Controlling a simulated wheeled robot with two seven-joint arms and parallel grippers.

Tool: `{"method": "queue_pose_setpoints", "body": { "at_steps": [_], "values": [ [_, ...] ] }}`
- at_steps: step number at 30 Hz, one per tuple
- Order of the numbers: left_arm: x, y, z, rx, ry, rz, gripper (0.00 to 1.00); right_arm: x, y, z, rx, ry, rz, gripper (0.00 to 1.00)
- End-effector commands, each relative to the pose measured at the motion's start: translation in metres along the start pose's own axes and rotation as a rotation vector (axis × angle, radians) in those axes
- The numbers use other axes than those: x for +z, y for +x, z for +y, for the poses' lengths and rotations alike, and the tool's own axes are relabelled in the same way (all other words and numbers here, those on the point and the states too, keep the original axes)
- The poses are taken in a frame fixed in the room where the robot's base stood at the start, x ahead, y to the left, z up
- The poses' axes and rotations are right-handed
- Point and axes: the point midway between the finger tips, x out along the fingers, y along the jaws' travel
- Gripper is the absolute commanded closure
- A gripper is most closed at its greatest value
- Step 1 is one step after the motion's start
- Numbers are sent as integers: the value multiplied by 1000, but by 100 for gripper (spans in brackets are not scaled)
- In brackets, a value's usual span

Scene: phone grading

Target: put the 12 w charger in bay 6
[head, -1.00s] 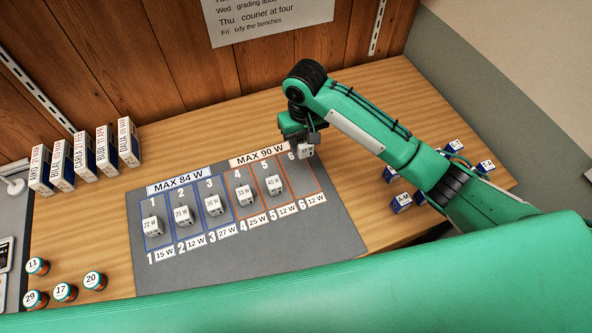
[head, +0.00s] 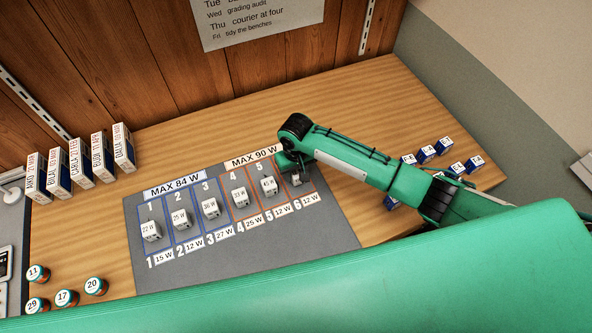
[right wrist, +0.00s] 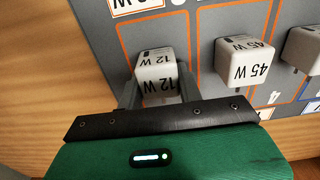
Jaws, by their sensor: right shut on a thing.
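The 12 W charger (right wrist: 155,70) is a small white block with its "12 W" label showing in the right wrist view. My right gripper (right wrist: 157,90) is shut on it, one finger on each side. In the head view the charger (head: 296,179) shows just below my right gripper (head: 294,174), inside the orange outline of bay 6 (head: 309,184) on the grey mat (head: 240,268). I cannot tell whether it touches the mat. My left gripper is not in view.
The 45 W charger (head: 269,187) stands close by in bay 5, and a 33 W charger (head: 239,197) in bay 4. Three more chargers fill bays 1 to 3. Several blue-and-white boxes (head: 426,153) lie to the right, under and beside my right arm.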

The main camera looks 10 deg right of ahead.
Motion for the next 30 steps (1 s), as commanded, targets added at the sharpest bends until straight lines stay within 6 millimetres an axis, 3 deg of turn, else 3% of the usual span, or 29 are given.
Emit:
{"method": "queue_pose_setpoints", "body": {
  "at_steps": [7, 8, 10, 11, 22, 30],
  "values": [
    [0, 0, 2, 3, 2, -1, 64, 0, 3, 0, 0, 1, -1, 88],
    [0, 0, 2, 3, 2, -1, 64, 0, 2, 0, 0, 1, 0, 58],
    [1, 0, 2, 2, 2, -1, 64, 0, 2, 0, 0, 0, 0, 44],
    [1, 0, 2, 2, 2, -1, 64, 0, 2, 0, 0, 0, 0, 42],
    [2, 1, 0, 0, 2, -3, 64, -1, -5, 0, -1, -1, 3, 42],
    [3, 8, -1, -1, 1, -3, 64, -1, -55, -1, -3, -1, 4, 42]
  ]
}}
